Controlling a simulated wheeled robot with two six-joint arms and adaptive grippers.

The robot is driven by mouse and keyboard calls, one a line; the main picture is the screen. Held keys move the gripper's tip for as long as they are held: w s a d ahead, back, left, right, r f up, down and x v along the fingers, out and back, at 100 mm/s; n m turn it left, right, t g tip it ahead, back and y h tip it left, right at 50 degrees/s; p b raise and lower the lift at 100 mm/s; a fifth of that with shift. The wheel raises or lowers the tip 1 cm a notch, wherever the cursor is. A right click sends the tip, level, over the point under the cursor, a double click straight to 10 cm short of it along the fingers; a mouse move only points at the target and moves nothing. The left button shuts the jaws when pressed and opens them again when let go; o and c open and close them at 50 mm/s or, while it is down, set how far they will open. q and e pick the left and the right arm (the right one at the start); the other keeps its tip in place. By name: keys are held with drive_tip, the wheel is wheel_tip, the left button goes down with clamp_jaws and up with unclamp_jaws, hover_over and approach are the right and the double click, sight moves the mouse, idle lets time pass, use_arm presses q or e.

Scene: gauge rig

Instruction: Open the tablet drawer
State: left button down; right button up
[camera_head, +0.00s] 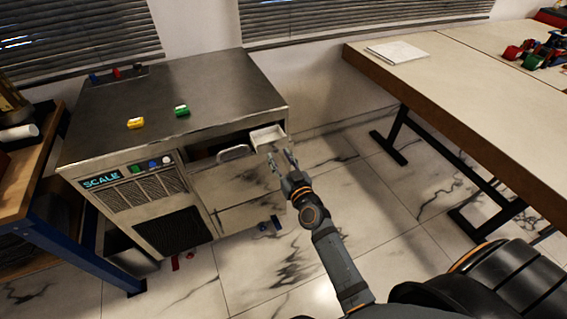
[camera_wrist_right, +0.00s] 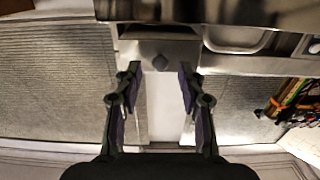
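The metal cabinet (camera_head: 215,95) has a small, narrow drawer (camera_head: 268,137) with a pale inside standing out at its right front corner. Which drawer is the tablet drawer is not marked. My right gripper (camera_head: 282,160) is open and empty, just in front of the narrow drawer. My left gripper is not in view.
A bar handle (camera_head: 234,152) sits left of the narrow drawer, beside a dark gap. A long table (camera_head: 470,85) stands right, a blue-framed bench (camera_head: 60,245) left. Floor in front is mostly clear.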

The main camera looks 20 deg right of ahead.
drive_tip(key=shift+s+d, duration=0.1)
drive_tip(key=shift+s, duration=2.85)
drive_tip(key=s+f+g, duration=0.3)
drive_tip(key=s+f, duration=0.1)
drive_tip(key=f, duration=0.8)
drive_tip(key=s+f+g, duration=0.3)
drive_tip(key=s+f, duration=0.2)
drive_tip(key=f, duration=0.6)
drive_tip(key=s+f+g, duration=0.3)
drive_tip(key=s+f, duration=0.1)
drive_tip(key=f, duration=0.8)
drive_tip(key=s+d+f+g, duration=0.3)
drive_tip(key=s+f, duration=0.2)
drive_tip(key=s, duration=0.4)
drive_tip(key=s+d+f+g+h, duration=0.1)
drive_tip(key=s+d+f+g, duration=0.1)
drive_tip(key=s+f, duration=0.5)
drive_tip(key=s+d+f+g, duration=0.3)
drive_tip(key=s+f, duration=0.1)
drive_tip(key=s, duration=0.7)
wheel_tip(320, 180, up, 14)
drive_tip(key=p, duration=1.3)
drive_tip(key=shift+s+f, duration=0.15)
drive_tip(key=shift+s, duration=0.3)
